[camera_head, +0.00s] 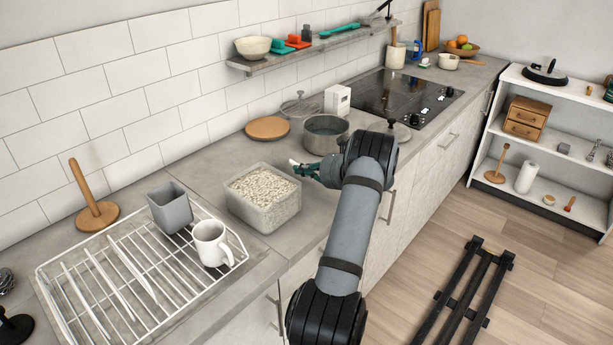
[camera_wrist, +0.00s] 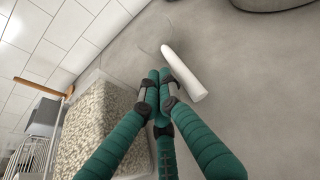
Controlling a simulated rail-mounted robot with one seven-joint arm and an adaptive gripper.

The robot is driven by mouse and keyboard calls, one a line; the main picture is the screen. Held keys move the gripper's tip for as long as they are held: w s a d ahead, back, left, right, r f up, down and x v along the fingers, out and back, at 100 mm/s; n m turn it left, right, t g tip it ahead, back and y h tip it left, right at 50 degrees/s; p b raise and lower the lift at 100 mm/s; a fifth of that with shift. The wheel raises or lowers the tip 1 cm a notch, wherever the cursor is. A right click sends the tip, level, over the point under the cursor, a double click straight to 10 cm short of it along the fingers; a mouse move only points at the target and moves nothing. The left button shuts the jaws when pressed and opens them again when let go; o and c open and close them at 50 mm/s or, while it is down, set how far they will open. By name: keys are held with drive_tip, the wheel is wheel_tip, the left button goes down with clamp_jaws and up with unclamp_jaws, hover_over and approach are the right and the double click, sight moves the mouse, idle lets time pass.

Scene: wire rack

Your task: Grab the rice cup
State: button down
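A clear open container of white rice (camera_head: 262,197) stands on the counter right of the dish rack; in the wrist view its rice (camera_wrist: 95,118) fills the lower left. I see no cup that is clearly the rice cup. A grey square cup (camera_head: 170,208) and a white mug (camera_head: 212,243) stand on the rack. My gripper (camera_head: 304,169) is just above the counter, behind and right of the rice container. Its teal fingers (camera_wrist: 158,88) come together at the tips, with nothing visible between them. A white rod-like piece (camera_wrist: 184,72) is close beyond the tips; I cannot tell what it belongs to.
A white wire dish rack (camera_head: 105,290) is at the front left. A wooden paper-towel stand (camera_head: 96,213) is behind it. A metal pot (camera_head: 325,134) and a round wooden board (camera_head: 267,128) lie beyond my gripper. A shelf (camera_head: 320,45) runs along the wall above.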

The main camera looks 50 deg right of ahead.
drive_tip(key=shift+w, duration=0.1)
drive_tip(key=s+d+r+b, duration=0.2)
drive_tip(key=s+d+r, duration=0.3)
drive_tip(key=s+r, duration=0.5)
drive_tip(key=shift+s+d+r, duration=0.15)
drive_tip(key=shift+d+r, duration=0.2)
drive_tip(key=shift+r, duration=0.15)
drive_tip(key=c, duration=2.3)
unclamp_jaws()
drive_tip(key=o, duration=1.8)
